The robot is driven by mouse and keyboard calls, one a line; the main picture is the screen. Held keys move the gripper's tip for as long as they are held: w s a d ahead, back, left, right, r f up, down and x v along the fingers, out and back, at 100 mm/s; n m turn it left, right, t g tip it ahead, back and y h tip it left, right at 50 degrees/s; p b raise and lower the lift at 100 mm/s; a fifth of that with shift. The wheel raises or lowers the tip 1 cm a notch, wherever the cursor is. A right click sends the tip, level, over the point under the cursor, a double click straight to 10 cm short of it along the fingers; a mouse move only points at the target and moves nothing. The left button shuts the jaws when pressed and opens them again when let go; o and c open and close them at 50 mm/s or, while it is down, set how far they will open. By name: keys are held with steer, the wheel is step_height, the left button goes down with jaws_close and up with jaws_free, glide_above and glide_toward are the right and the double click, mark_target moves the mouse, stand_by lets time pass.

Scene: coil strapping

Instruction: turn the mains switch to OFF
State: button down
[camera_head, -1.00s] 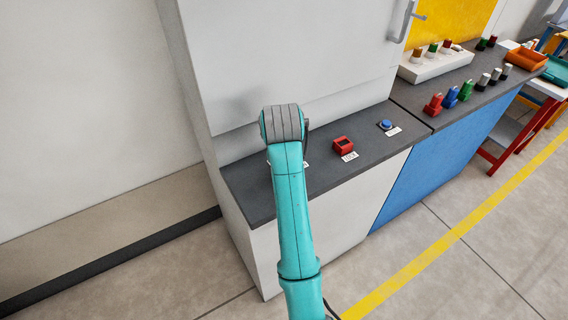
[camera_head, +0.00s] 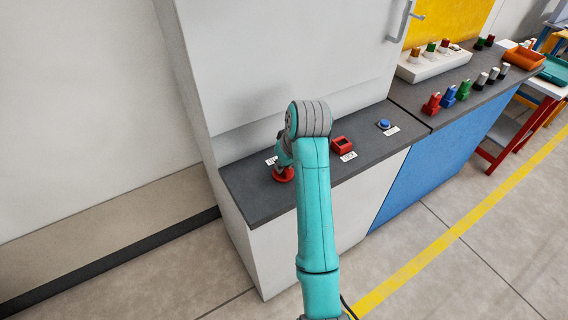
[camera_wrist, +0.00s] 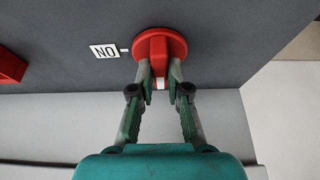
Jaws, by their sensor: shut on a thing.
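The mains switch is a red round disc with a raised red handle, seen in the wrist view (camera_wrist: 177,43). It also shows in the head view (camera_head: 285,177), low beside my arm on the dark grey counter. My gripper (camera_wrist: 160,80) is shut on the handle, one finger on each side of it. The handle lies along the line from the disc's middle to my gripper, with a white mark at its near end. A white label (camera_wrist: 105,51) with upside-down "ON" lettering and a short white tick is left of the disc. No OFF label is visible.
A red block-like part (camera_head: 342,145) with a white label and a blue button (camera_head: 384,124) sit on the same counter to the right. A tall white cabinet wall (camera_head: 290,60) rises behind. Coloured pieces stand on the neighbouring blue-fronted bench (camera_head: 425,165).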

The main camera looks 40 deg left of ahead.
stand_by(0.4)
steer(key=c, duration=1.1)
jaws_free()
steer(key=shift+c, duration=0.2)
